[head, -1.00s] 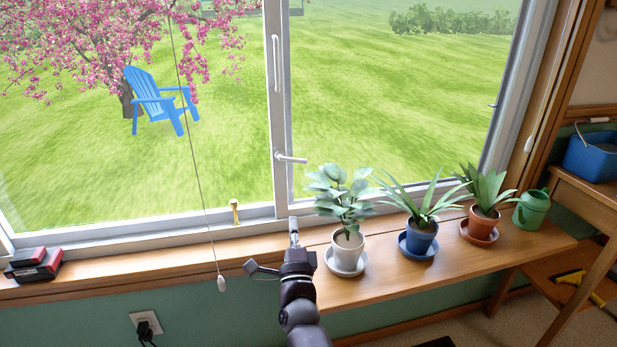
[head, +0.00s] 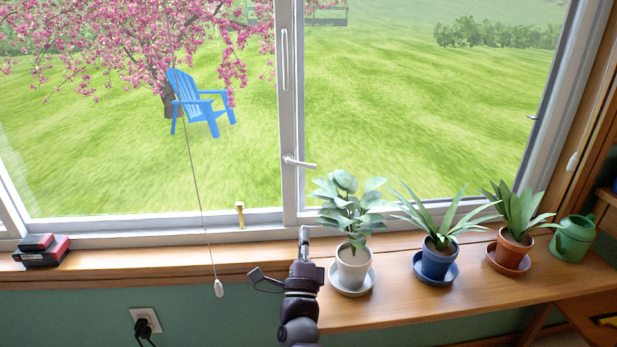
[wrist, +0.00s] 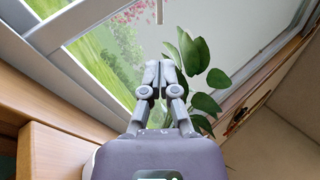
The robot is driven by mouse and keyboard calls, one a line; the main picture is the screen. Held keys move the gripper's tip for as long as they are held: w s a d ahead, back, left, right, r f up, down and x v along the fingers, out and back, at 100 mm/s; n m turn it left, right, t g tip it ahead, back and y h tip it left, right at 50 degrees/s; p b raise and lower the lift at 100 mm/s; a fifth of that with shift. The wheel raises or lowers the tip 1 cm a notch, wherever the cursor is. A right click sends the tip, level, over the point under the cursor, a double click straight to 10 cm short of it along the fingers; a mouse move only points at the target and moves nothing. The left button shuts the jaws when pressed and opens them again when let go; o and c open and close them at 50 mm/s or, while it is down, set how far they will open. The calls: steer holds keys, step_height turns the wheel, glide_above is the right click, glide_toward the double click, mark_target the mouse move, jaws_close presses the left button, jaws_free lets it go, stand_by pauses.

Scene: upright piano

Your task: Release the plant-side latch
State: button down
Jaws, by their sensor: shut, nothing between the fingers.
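A white lever handle (head: 300,162) sits on the window's middle upright and points right, above the plants. A small dark catch (head: 532,117) sits on the right side of the window frame. I cannot tell which one is the plant-side latch. My gripper (head: 304,232) is below the lever handle, near the sill and just left of the white-potted plant. In the wrist view its fingers (wrist: 160,72) are together and empty, in front of the glass and beside green leaves (wrist: 192,55). A pale bar (wrist: 159,10) beyond the fingertips may be the handle; it is cut off.
The white-potted plant (head: 352,265), blue-potted plant (head: 437,262), terracotta-potted plant (head: 513,248) and green watering can (head: 574,238) stand on the wooden shelf (head: 400,302). A blind cord (head: 200,200) hangs left of my arm. A yellowish fitting (head: 240,213) stands on the lower window frame.

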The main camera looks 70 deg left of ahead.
mark_target(301, 164)
steer(key=shift+a, duration=0.1)
steer(key=p+x, duration=0.7)
steer(key=x, duration=0.6)
steer(key=shift+w+a+r+p, duration=0.15)
steer(key=shift+a+p, duration=0.15)
steer(key=shift+a, duration=0.05)
